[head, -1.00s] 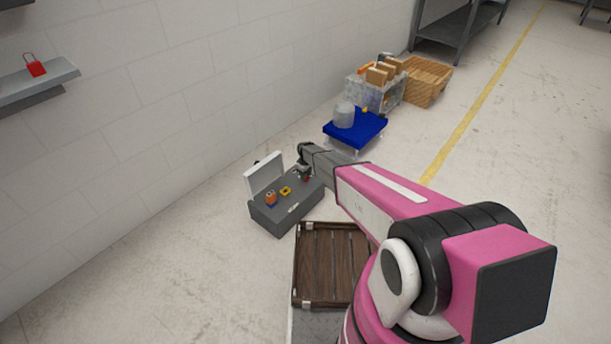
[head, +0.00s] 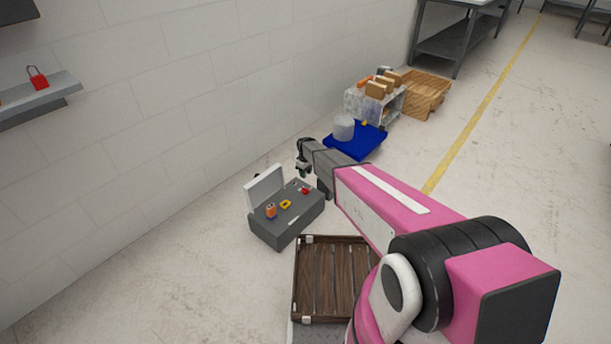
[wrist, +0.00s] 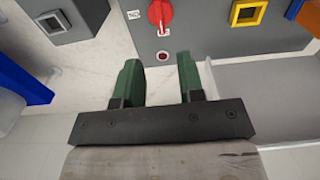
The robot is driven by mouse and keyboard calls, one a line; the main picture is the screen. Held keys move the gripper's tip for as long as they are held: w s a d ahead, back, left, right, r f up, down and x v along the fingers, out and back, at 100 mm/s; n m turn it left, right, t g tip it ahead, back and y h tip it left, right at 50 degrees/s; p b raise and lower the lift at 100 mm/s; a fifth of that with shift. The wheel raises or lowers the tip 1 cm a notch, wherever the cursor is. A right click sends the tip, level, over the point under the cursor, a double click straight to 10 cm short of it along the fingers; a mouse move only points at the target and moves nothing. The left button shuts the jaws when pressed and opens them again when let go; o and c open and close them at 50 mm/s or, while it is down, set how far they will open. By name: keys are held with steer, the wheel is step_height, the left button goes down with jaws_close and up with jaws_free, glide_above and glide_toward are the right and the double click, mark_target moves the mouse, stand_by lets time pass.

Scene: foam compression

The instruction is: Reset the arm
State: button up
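My gripper (head: 303,170) hangs above the back right corner of a grey box (head: 285,230) in the head view. In the wrist view my gripper (wrist: 161,80) has two green fingers spread apart, with nothing between them. A red knob (wrist: 160,14) on the box lies just beyond the fingertips, apart from them. The knob (head: 305,190) also shows on the box top in the head view, with a yellow square part (head: 286,204) and an orange part (head: 270,209) near it.
The box's white lid (head: 265,187) stands open at its left. A dark wooden crate (head: 328,275) is in front. Behind are a blue-topped stand (head: 365,143), a bin of boxes (head: 365,103) and a wicker crate (head: 425,92). Open floor lies right.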

steer(key=s+d+r+m, duration=0.3)
steer(key=s+d+r, duration=0.5)
steer(key=s, duration=0.3)
steer(key=s+d+r+m, duration=0.4)
steer(key=s+d+r, duration=0.4)
steer(key=s+r, duration=0.2)
steer(key=s+d+r+m, duration=0.3)
steer(key=s+d+r, duration=0.4)
steer(key=s+r, duration=0.3)
steer(key=s, duration=0.3)
steer(key=shift+d+m, duration=0.3)
steer(key=shift+d, duration=0.1)
